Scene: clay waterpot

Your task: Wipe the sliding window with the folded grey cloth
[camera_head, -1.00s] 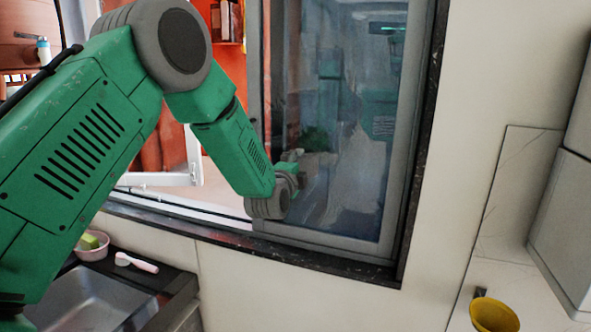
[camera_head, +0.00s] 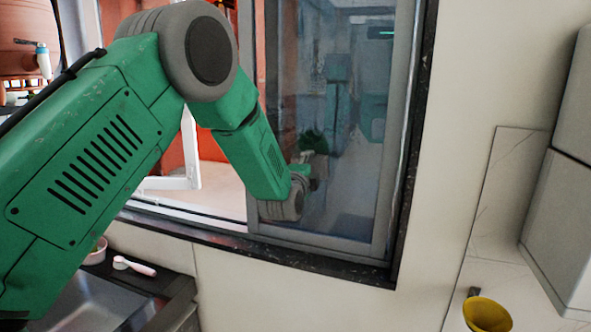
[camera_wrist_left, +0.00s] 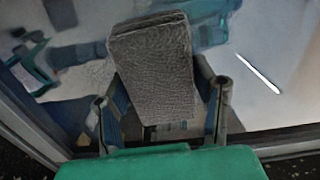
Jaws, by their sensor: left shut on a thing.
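The sliding window (camera_head: 352,150) has a grey frame and a dark, reflective pane. It stands on the right side of the wall opening in the head view. My left gripper (camera_head: 308,172) is at the lower left part of the pane; the arm hides much of it. In the left wrist view my left gripper (camera_wrist_left: 162,108) is shut on the folded grey cloth (camera_wrist_left: 155,65), a textured pad between the two fingers. The cloth faces the glass (camera_wrist_left: 255,50); whether it touches cannot be told. The cloth is not clear in the head view. My right gripper is not in view.
A dark stone sill (camera_head: 300,262) runs under the window. A sink (camera_head: 95,303), a pink-handled brush (camera_head: 135,266) and a pink bowl (camera_head: 96,252) are at the lower left.

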